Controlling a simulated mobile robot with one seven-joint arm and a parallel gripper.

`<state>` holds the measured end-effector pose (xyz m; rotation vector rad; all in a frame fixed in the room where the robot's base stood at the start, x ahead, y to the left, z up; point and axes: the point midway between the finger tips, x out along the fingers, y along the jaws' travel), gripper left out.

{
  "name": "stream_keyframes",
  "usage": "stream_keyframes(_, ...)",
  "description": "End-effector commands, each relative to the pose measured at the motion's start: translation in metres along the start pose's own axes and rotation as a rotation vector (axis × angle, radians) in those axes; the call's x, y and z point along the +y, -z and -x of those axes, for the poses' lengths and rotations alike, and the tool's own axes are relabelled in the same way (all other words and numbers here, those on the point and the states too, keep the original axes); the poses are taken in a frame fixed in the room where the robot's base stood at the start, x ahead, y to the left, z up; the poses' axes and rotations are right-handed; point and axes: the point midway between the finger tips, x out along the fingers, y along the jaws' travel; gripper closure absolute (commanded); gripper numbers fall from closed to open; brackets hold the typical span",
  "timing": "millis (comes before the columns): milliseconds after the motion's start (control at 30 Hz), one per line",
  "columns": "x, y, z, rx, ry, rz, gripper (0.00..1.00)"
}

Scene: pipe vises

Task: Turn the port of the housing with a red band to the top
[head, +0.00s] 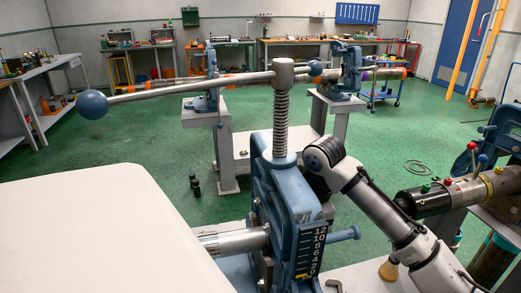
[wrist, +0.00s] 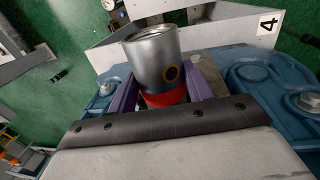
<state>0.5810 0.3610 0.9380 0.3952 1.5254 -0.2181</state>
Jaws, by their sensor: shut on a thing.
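The housing with the red band (wrist: 163,97) shows in the wrist view as a short bare-metal cylinder (wrist: 150,52) with the red band around its near end. Its port (wrist: 171,74), a dark hole with a yellowish ring, is on the side wall facing the camera, toward the right. My gripper (wrist: 165,88) is shut on the housing, one purple finger on each side near the band. Part of the band is hidden behind the dark edge of the hand. In the head view my gripper and this housing are hidden behind the large blue vise (head: 300,215).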

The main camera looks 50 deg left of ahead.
Motion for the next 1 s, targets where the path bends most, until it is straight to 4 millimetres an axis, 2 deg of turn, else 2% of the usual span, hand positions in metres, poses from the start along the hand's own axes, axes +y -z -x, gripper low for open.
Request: stream_keyframes(1000, 0.0030, 0.0001, 0.0019, 0.000, 0.144, 0.000, 0.73)
